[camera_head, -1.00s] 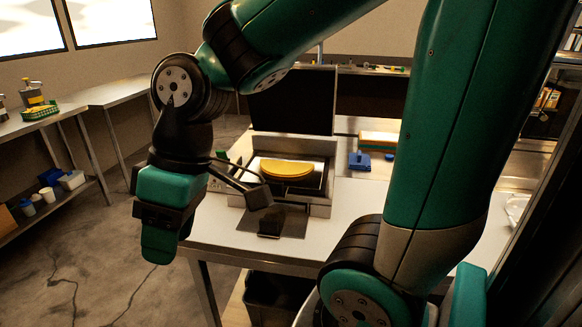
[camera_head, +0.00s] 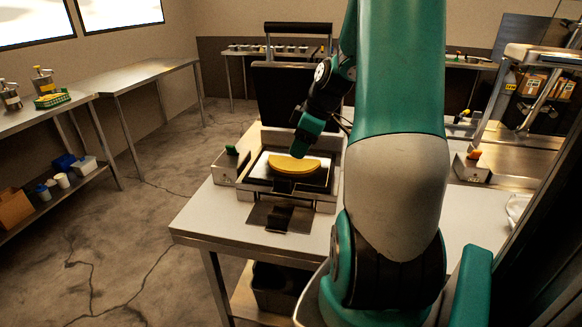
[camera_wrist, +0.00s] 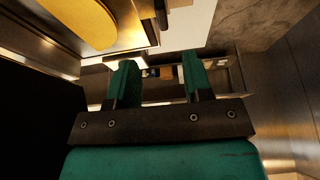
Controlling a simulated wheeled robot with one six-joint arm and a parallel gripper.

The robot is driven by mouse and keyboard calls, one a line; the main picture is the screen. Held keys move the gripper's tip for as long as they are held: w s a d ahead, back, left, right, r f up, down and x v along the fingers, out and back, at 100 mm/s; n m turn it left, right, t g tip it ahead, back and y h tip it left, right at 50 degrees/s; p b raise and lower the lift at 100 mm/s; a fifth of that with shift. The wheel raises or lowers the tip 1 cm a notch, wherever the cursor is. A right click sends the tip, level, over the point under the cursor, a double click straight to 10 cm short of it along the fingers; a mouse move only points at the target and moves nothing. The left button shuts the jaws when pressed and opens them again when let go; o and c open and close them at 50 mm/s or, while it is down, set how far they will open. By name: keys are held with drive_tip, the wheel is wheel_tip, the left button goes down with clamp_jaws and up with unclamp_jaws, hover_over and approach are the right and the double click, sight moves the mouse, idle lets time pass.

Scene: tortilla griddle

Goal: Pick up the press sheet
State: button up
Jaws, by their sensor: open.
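A yellow half-round piece (camera_head: 294,166) lies on a flat surface inside a metal-framed press or griddle (camera_head: 243,187), whose dark lid (camera_head: 275,95) stands upright behind it. A pale, shiny sheet-like area (camera_head: 257,168) shows beside the yellow piece; I cannot tell whether it is the press sheet. My gripper (camera_head: 299,152) points down over the back of the yellow piece; I cannot tell whether it touches. In the wrist view my gripper (camera_wrist: 158,82) is open with nothing between its fingers, and the yellow piece (camera_wrist: 85,20) is at upper left.
A dark flat plate (camera_head: 262,214) with a black block on it sits at the front of the metal frame. The white tabletop (camera_head: 205,215) is bare to the left. A small grey box (camera_head: 470,168) stands at right. The upright lid is close behind my gripper.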

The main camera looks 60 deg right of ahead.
sight(283, 179)
drive_tip(key=p+x, duration=0.1)
drive_tip(key=x, duration=0.6)
drive_tip(key=shift+p+x, duration=1.25)
drive_tip(key=shift+x, duration=1.4)
drive_tip(key=shift+a, duration=0.1)
drive_tip(key=shift+r, duration=0.1)
clamp_jaws()
